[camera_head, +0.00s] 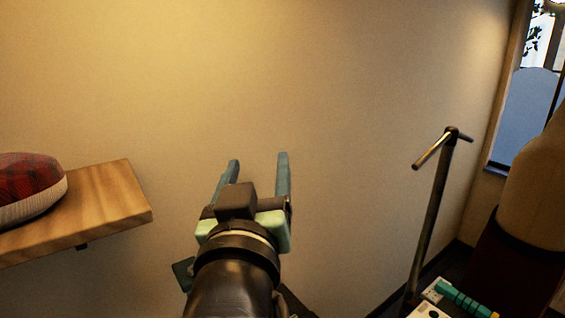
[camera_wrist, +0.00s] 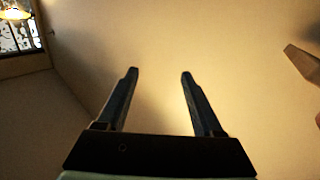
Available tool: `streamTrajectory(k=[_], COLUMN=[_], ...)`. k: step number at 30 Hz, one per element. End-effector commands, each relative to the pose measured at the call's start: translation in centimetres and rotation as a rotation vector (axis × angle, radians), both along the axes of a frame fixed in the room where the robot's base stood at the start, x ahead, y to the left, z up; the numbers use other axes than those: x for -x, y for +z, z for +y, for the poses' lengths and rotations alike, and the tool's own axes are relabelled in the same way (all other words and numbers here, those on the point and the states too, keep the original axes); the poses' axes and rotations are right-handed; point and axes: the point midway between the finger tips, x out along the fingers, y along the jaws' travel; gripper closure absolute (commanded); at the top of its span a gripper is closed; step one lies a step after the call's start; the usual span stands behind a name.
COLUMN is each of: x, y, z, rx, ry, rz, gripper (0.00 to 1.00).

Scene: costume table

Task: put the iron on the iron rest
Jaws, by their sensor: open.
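My gripper (camera_head: 258,160) is raised in front of a bare wall in the head view. Its two fingers are apart with nothing between them. The wrist view also shows the gripper (camera_wrist: 159,73) open and empty, with only wall behind the fingers. I see neither the iron nor the iron rest clearly in either view.
A wooden shelf or table end (camera_head: 115,200) is at the left, with a red plaid cushion-like thing (camera_head: 30,185) on it. A dark metal stand (camera_head: 432,205) stands at the right, near a tan rounded form (camera_head: 537,190) and a window (camera_head: 535,100).

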Motion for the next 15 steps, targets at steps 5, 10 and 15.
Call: streamTrajectory(k=[5,10,15], x=[7.6,12.7,13.8], y=[12.6,17.4,18.2], z=[-2.5,-3.2,-3.3], rx=[-0.118,-0.158,-0.166], ry=[0.06,0.106,0.117], rz=[-0.436,-0.642,-0.684], gripper=[0.32,0.32,0.32])
